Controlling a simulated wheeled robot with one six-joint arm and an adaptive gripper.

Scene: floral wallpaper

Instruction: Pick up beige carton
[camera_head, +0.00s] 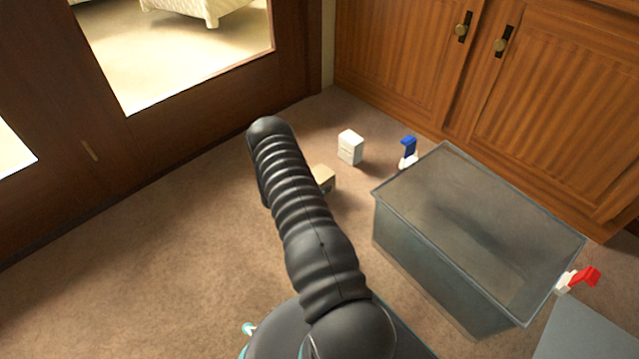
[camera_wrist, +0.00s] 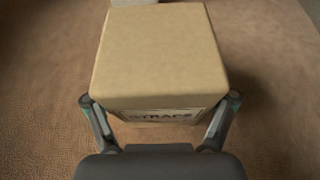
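The beige carton (camera_wrist: 160,50) fills the upper middle of the wrist view, with a dark-lettered label on its near face. In the head view the carton (camera_head: 325,179) sits on the carpet, partly hidden behind my arm. My gripper (camera_wrist: 161,100) is open, its two fingers spread wide at the left and right near corners of the carton. The fingertips are very close to the carton's sides; I cannot tell whether they touch. In the head view my gripper is hidden by the arm.
A white carton (camera_head: 350,147) stands just behind the beige one. A blue-topped spray bottle (camera_head: 408,152) stands by a large grey open bin (camera_head: 420,262) at right. Wooden cabinets (camera_head: 410,50) close off the back; carpet at left is clear.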

